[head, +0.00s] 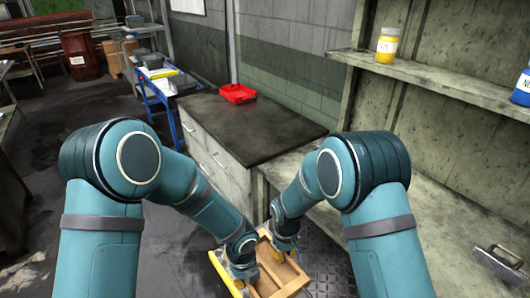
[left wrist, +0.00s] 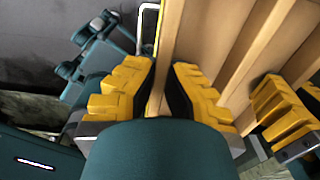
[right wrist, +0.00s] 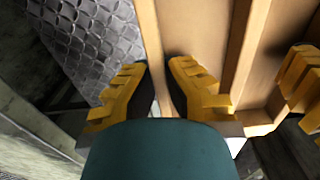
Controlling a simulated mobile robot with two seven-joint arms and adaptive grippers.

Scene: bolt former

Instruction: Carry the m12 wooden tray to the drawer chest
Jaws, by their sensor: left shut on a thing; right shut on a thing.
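The wooden tray (head: 288,277) is light brown with inner dividers and looks empty in its visible part. It is held low in front of me, at the bottom of the head view. My left gripper (head: 240,268) is shut on one wall of the tray; in the left wrist view its yellow fingers (left wrist: 163,95) stand on both sides of that wall. My right gripper (head: 284,243) is shut on another wall, which shows between its fingers in the right wrist view (right wrist: 160,95). The drawer chest (head: 205,152) stands ahead with a dark top (head: 250,135).
A red bin (head: 237,94) sits at the back of the chest top; the rest of that top is clear. A blue cart (head: 165,90) stands behind left.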

